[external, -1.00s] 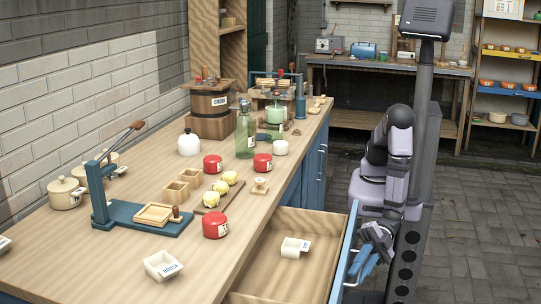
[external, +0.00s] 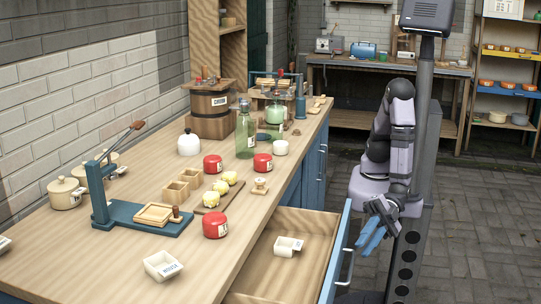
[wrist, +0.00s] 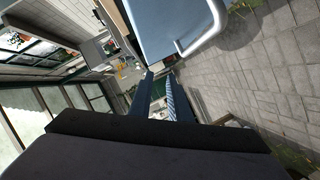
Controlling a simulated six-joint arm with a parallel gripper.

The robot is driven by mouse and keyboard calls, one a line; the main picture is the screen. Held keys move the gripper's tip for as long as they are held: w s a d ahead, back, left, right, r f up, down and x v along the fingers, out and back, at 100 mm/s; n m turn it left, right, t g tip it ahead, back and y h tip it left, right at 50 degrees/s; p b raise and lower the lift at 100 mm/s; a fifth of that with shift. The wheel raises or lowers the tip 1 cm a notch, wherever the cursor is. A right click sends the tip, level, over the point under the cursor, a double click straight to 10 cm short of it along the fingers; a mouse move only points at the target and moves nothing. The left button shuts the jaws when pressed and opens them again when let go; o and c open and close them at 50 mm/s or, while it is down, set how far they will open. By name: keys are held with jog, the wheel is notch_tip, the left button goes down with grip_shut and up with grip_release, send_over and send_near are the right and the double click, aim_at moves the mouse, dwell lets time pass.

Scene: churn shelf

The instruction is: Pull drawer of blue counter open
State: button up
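The blue counter's drawer (external: 300,222) is pulled well out, showing its wooden inside. A pale labelled cup (external: 288,245) lies on its side in it. The blue drawer front (external: 338,245) carries a metal bar handle (external: 348,265), which also shows at the top of the wrist view (wrist: 203,42). My gripper (external: 369,243) is just to the right of the drawer front, apart from the handle. In the wrist view its two blue fingers (wrist: 160,85) have a gap between them with nothing held.
The wooden countertop (external: 130,255) holds red canisters (external: 215,224), a green bottle (external: 245,130), yellow pieces on a board (external: 220,190), and a blue press (external: 140,215). Free paved floor (external: 470,210) lies right of my arm. A workbench (external: 390,68) stands at the back.

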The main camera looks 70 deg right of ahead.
grip_shut()
notch_tip(320, 180, up, 13)
jog(key=w+a+f+m+g+h+p, duration=0.1)
jog(key=w+a+g+h, duration=0.1)
jog(key=w+a+f+m+g+h, duration=0.1)
jog(key=w+a+f, duration=0.1)
jog(key=w+a, duration=0.1)
jog(key=w+a+f+m+g+h+p, duration=0.1)
jog(key=w+a+g+h, duration=0.1)
jog(key=shift+w+a+f+m+g+h+p, duration=0.25)
jog(key=shift+a+f+m+g+h+p, duration=0.05)
jog(key=shift+a+f+p, duration=0.05)
jog(key=w+d+r+m+g+h+p, duration=0.25)
jog(key=w+d+r+g+h, duration=0.2)
jog(key=w+d, duration=0.6)
notch_tip(320, 180, down, 12)
jog(key=shift+s+a+g+b, duration=0.25)
jog(key=shift+a+g+b, duration=0.1)
jog(key=shift+a, duration=0.1)
